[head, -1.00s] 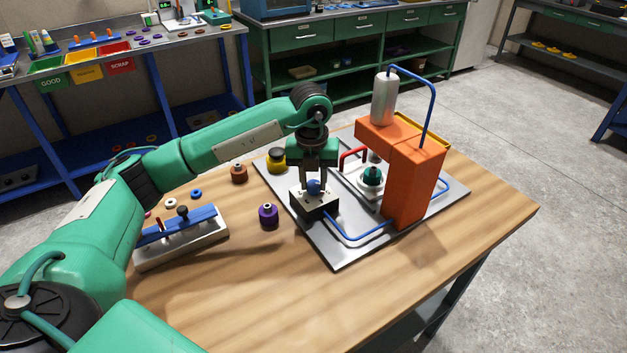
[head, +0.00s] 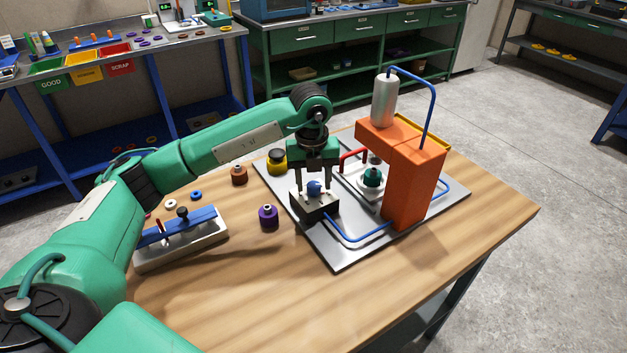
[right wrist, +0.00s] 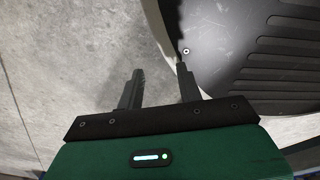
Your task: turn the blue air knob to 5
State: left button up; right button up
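The blue air knob (head: 313,188) sits on top of a small block with a white face and dark sides (head: 317,209), at the front left of the grey plate. My left gripper (head: 314,188) points down over it from above. Its two fingers are spread, one on each side of the knob, with a gap to it. The marks on the white face are too small to read, so I cannot tell the knob's setting. My right gripper (right wrist: 158,82) shows in the right wrist view, open and empty, above the floor beside a dark ridged part of my base.
The orange press (head: 408,185) stands right of the knob, with a blue hose running to it. A teal piece (head: 372,177) sits under the press. A yellow-black button (head: 277,160), purple part (head: 268,216) and brown part (head: 239,174) stand nearby. The table's front is clear.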

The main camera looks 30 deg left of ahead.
aim_at(312, 184)
pick_arm(q)
jog(key=shift+f, duration=0.1)
pick_arm(e)
jog(key=shift+a, duration=0.3)
pick_arm(q)
jog(key=shift+r, duration=0.4)
notch_tip(312, 184, up, 13)
jog(key=shift+s+a+b, duration=0.15)
jog(key=shift+b, duration=0.25)
pick_arm(e)
jog(key=shift+d+f, duration=0.15)
jog(key=shift+f, duration=0.05)
jog(key=shift+w, duration=0.1)
